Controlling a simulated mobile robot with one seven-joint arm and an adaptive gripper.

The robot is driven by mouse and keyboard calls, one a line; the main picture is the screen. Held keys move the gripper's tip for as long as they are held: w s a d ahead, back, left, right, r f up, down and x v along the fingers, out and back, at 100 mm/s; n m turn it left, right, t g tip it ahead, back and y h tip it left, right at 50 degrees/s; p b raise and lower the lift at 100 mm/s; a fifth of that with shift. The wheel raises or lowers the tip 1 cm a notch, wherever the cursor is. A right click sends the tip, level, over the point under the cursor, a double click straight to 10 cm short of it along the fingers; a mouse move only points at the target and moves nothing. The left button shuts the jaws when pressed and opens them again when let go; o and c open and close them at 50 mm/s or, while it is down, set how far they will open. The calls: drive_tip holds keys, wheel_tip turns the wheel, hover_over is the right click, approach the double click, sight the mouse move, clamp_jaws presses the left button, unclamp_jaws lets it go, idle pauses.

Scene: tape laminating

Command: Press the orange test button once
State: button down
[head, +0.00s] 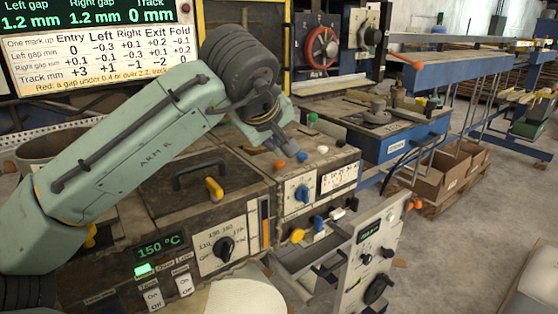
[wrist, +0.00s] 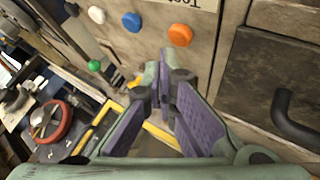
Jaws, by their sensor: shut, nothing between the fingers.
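The orange test button (head: 280,165) is a small round cap on the top of the worn machine housing, in the middle of the head view. In the wrist view the orange button (wrist: 180,35) is at the top, just beyond the fingertips, beside a partly cut-off label. My gripper (head: 279,144) points down above the housing near the orange button. In the wrist view my gripper (wrist: 163,80) shows its purple finger pads, shut with nothing held. I see no contact with the button.
A blue button (head: 302,156) and a white button (head: 322,149) sit in a row beside the orange one. A green button (head: 312,117) is farther back. A black handle (head: 200,172) stands on the lid to the left. A display board (head: 100,50) stands behind.

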sight(275, 162)
drive_tip(key=shift+r+p, duration=1.9)
drive_tip(key=shift+r, duration=0.65)
